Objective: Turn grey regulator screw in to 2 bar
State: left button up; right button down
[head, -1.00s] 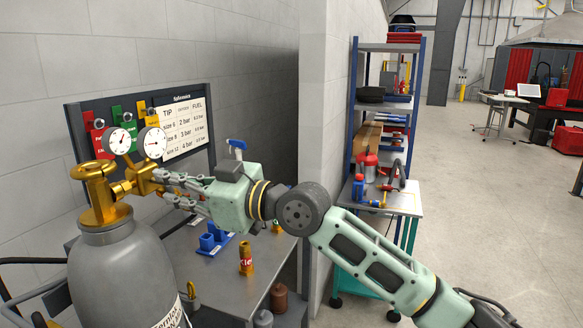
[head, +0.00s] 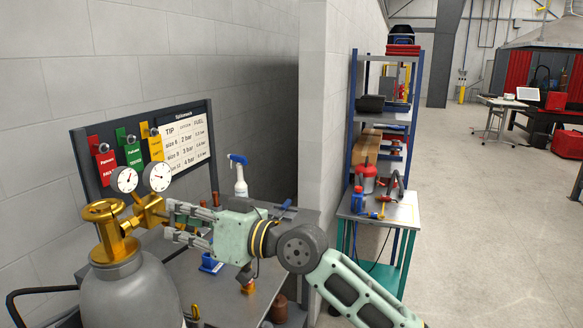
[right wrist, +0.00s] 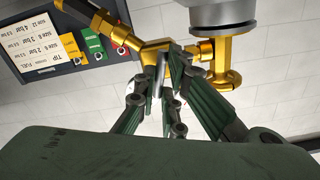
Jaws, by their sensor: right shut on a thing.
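The brass regulator (head: 151,212) sits on the valve of a grey gas cylinder (head: 133,293) at the left of the head view. Two round gauges (head: 124,180) (head: 157,177) stand on it; their readings are too small to tell. My right gripper (head: 172,220) reaches it from the right. In the right wrist view my right gripper (right wrist: 163,85) is shut on the grey regulator screw (right wrist: 160,75), a pale shaft in front of the brass body (right wrist: 155,46). The fingers hide part of the screw. My left gripper is not in view.
A brass handwheel (head: 103,210) tops the cylinder valve. Behind, a board holds a pressure chart (head: 186,140) and red, green and yellow tags. A spray bottle (head: 240,180) and a blue holder (head: 210,263) stand on the workbench. A shelf unit (head: 352,150) is right of the wall.

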jog(key=m+p, duration=0.2)
jog(key=shift+r+p, duration=0.25)
jog(key=shift+p, duration=0.15)
jog(key=shift+f+m+p, duration=0.15)
jog(key=shift+m+p, duration=0.3)
jog(key=shift+m, duration=0.35)
jog(key=shift+f, duration=0.15)
jog(key=shift+r+m+p, duration=0.25)
jog(key=shift+m+p, duration=0.25)
jog(key=shift+p, duration=0.15)
jog(key=c, duration=2.2)
grip_release()
jog(key=shift+f, duration=0.25)
jog(key=o, duration=0.4)
